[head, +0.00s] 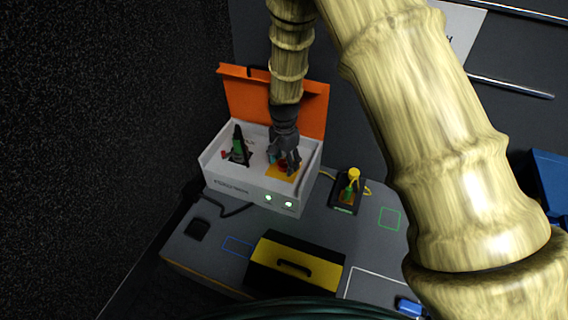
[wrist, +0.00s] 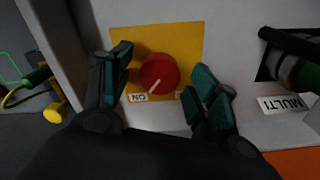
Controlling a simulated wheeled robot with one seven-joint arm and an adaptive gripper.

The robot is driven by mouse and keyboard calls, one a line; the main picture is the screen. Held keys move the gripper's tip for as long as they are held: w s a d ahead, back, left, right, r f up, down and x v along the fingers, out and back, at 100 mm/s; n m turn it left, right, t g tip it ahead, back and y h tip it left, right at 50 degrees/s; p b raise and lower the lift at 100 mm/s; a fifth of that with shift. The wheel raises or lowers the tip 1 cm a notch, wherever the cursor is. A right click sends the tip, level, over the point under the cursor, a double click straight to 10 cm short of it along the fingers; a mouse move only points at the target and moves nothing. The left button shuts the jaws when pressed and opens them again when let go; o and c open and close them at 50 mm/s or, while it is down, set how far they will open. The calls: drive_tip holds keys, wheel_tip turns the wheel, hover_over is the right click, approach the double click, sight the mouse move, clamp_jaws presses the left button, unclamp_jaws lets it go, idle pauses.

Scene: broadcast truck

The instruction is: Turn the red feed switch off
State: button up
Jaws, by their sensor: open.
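The red feed switch (wrist: 158,73) is a round knob on a yellow plate (wrist: 180,38) inside the white case. Its pale pointer line slants to the lower left in the wrist view, toward the ON label (wrist: 138,98), which reads upside down. A second label is mostly hidden behind the right finger. My gripper (wrist: 162,72) is open, with one green-padded finger on each side of the knob. Gaps show between the pads and the knob. In the head view my gripper (head: 285,160) reaches down into the case (head: 235,185), mostly covering the switch.
The case's orange lid (head: 310,100) stands open behind. A black-and-green switch (head: 238,147) marked MULTI sits to the left. A yellow-and-green connector on a black base (head: 344,204) stands right of the case. A black-and-yellow box (head: 300,264) lies in front.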

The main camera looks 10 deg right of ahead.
drive_tip(key=c, duration=1)
drive_tip(key=shift+r+n+p, duration=0.25)
drive_tip(key=shift+n+p, duration=0.05)
drive_tip(key=shift+p, duration=0.75)
drive_tip(key=shift+r+n+p, duration=0.1)
drive_tip(key=shift+n+p, duration=0.4)
drive_tip(key=shift+p, duration=0.65)
drive_tip(key=n+p, duration=0.5)
drive_tip(key=p, duration=0.4)
drive_tip(key=shift+n, duration=0.3)
drive_tip(key=n+p, duration=0.4)
drive_tip(key=shift+p, duration=0.35)
drive_tip(key=n+p, duration=0.1)
drive_tip(key=n, duration=0.1)
drive_tip(key=n+p, duration=0.1)
drive_tip(key=n, duration=0.1)
drive_tip(key=shift+f+p, duration=0.3)
drive_tip(key=shift+p, duration=0.05)
drive_tip(key=shift+n, duration=0.5)
